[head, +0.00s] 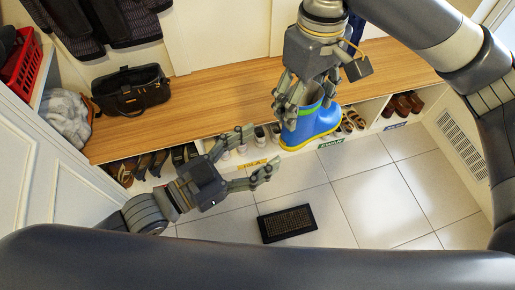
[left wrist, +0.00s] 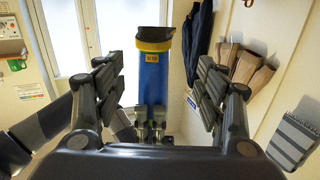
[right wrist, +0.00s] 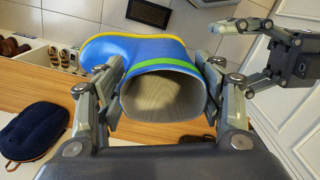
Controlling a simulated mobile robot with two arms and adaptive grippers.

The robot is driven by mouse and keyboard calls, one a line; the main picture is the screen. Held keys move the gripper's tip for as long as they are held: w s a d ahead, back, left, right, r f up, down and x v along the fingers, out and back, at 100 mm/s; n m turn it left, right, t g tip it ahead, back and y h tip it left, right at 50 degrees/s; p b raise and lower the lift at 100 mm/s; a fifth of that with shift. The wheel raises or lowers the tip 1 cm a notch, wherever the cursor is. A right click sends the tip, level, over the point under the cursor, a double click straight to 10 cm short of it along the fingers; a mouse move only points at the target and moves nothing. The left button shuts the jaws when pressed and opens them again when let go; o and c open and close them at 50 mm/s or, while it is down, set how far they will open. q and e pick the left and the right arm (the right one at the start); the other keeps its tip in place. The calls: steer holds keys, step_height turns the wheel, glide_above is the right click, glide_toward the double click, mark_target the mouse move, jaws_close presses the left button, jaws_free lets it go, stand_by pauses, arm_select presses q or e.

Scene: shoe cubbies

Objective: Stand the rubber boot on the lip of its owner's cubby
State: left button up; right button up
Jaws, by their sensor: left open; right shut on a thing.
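The rubber boot (head: 312,125) is blue with a yellow sole and a green band at its top. My right gripper (head: 298,108) is shut on its upper shaft, and the boot hangs roughly upright, toe to the right, at the cubby fronts. The right wrist view looks into its open top (right wrist: 165,95). In the left wrist view the boot (left wrist: 152,85) carries a small orange tag (left wrist: 155,65), too small to read. The cubby lip has a yellow label (head: 252,164), a green label (head: 330,144) and a blue label (head: 395,126). I cannot tell whether the sole touches the lip. My left gripper (head: 262,149) is open and empty, left of the boot.
A wooden bench top (head: 220,103) runs above the cubbies, which hold several shoes. A black bag (head: 130,92) stands on its left end. A dark doormat (head: 287,223) lies on the tiled floor. The floor at right is clear.

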mark_target(307, 124)
arm_select(q)
steer(key=shift+s+d+r+h, duration=0.2)
steer(key=shift+d+r+h, duration=0.2)
steer(key=shift+d+r, duration=0.4)
steer(key=x, duration=1.1)
steer(key=shift+c, duration=0.2)
steer(key=c, duration=1.3)
arm_select(e)
steer(key=o, duration=1.2)
steer(key=shift+r, duration=0.1)
